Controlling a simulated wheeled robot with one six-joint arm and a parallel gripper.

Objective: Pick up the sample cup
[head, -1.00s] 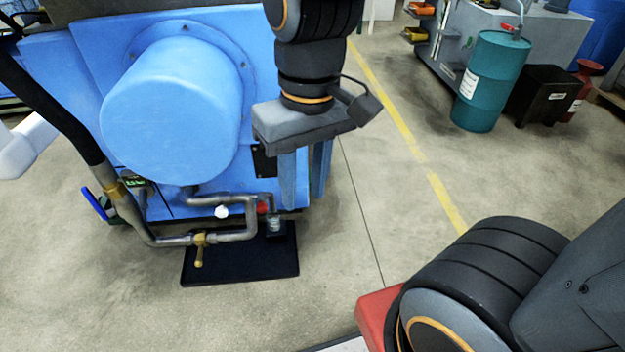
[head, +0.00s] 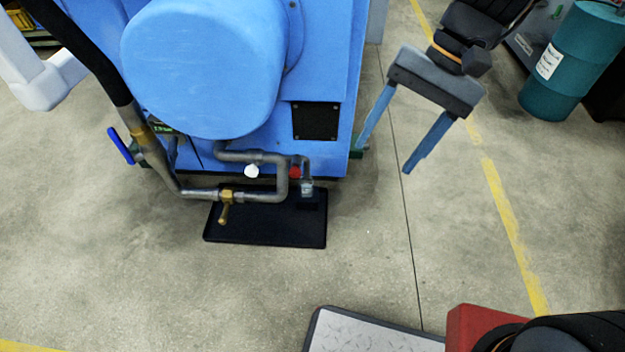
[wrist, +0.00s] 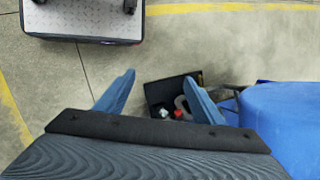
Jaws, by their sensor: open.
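The sample cup (head: 307,188) looks like a small clear cup. It stands on the black tray (head: 265,232), under the downturned end of a pipe (head: 306,165). My gripper (head: 385,158) is open and empty, to the right of the cup and apart from it, beside the blue machine. In the wrist view, the black tray (wrist: 152,92) shows between and beyond my open fingers (wrist: 158,78). Small white and red items show there, but I cannot clearly tell the cup among them. The right finger hides part of the tray and pipework.
The blue machine (head: 330,70) rises behind the tray. A teal drum (head: 570,60) stands at the upper right.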

